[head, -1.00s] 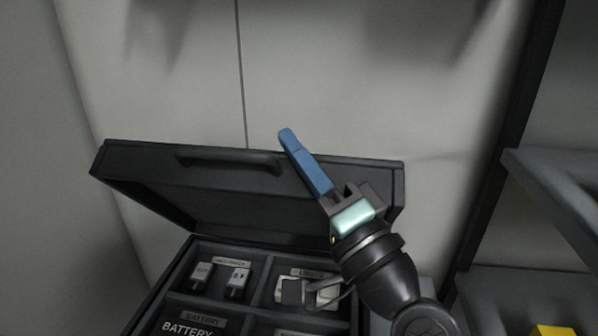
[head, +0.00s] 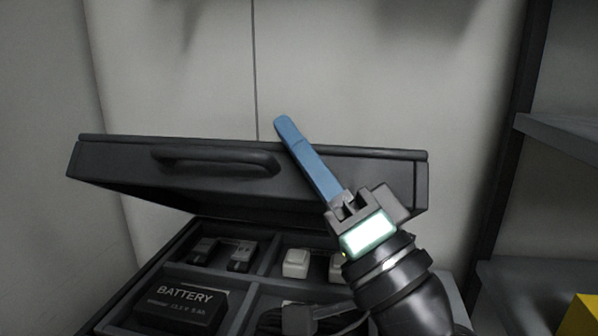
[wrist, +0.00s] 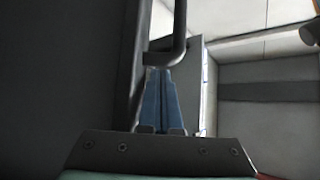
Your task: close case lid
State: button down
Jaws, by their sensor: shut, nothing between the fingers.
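The black case lid (head: 345,180) is partly open, tilted over the case, with its handle (head: 215,163) on the edge facing me. The case base (head: 238,315) lies below with its compartments showing. My gripper (head: 280,122) has blue fingers pressed together and empty. They lie across the upper edge of the lid, to the right of the handle; whether they touch the lid I cannot tell. In the wrist view my gripper (wrist: 163,72) is shut, with the handle (wrist: 180,40) just beyond the fingertips and the lid's dark surface (wrist: 60,80) at the left.
A battery box (head: 180,303), small dark parts and white parts (head: 296,263) sit in the case compartments. A dark cable lies in the front compartment. A grey shelf (head: 560,135) stands to the right, with a yellow thing (head: 583,318) low down. A pale wall is behind.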

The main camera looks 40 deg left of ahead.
aim_at(276, 168)
jog(key=f+n+b, duration=0.1)
jog(key=b, duration=0.1)
jog(key=s+f+n+g+y+b, duration=0.1)
jog(key=b, duration=0.1)
jog(key=s+d+f+g+b, duration=0.1)
jog(key=b, duration=0.1)
jog(key=shift+s+f+n, duration=0.1)
jog(key=shift+f+n, duration=0.3)
jog(key=s+d+f+n+g+y+b, duration=0.1)
jog(key=s+f+n+g+b, duration=0.3)
jog(key=f+b, duration=0.6)
jog(key=shift+s+d+n+g+y+b, duration=0.35)
jog(key=shift+s+d+b, duration=0.5)
jog(key=shift+b, duration=1.85)
notch_tip(276, 168, up, 10)
jog(key=p, duration=0.4)
jog(key=shift+p, duration=0.4)
jog(key=shift+w, duration=0.1)
